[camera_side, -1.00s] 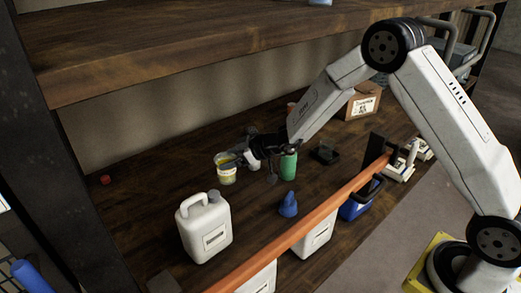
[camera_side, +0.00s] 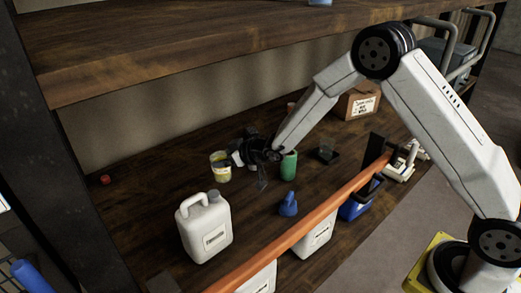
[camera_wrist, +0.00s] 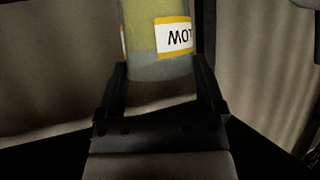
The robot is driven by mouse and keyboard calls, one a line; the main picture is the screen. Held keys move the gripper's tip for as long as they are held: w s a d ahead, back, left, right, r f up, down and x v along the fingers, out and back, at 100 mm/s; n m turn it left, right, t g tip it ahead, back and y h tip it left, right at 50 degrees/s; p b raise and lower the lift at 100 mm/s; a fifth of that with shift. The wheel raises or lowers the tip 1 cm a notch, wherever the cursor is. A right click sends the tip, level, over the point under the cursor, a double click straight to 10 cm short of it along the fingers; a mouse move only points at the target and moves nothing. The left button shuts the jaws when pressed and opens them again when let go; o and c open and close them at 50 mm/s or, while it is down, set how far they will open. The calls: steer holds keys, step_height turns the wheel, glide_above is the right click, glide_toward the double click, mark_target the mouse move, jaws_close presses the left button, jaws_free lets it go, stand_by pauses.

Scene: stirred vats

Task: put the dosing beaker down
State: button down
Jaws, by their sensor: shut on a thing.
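The dosing beaker (camera_side: 220,168) is a small pale cup with yellowish contents and a white label edged in yellow. It is at the left end of my gripper in the side view, over the back of the dark wooden bench. My gripper (camera_wrist: 161,92) is shut on the beaker, which also shows between the two dark fingers in the wrist view (camera_wrist: 150,30). Part of its label lettering shows there, upside down. The beaker looks upright. I cannot tell whether its base touches the bench. The wrist partly hides the space to its right.
A green bottle (camera_side: 288,166) stands right of my gripper, with a dark, low object (camera_side: 328,152) beyond it. A blue item (camera_side: 288,205) and a white jug (camera_side: 204,230) stand nearer. An orange rail (camera_side: 295,235) runs along the front. The bench left of the beaker is mostly clear.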

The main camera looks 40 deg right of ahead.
steer(key=d+f+x, duration=0.1)
steer(key=d+x, duration=0.2)
steer(key=x, duration=1.2)
steer(key=shift+w+f, duration=0.45)
steer(key=shift+w, duration=0.1)
steer(key=shift+w+f, duration=0.15)
steer(key=shift+f, duration=0.75)
steer(key=shift+w+f, duration=0.1)
steer(key=shift+f, duration=0.85)
steer(key=shift+f, duration=0.2)
jaws_free()
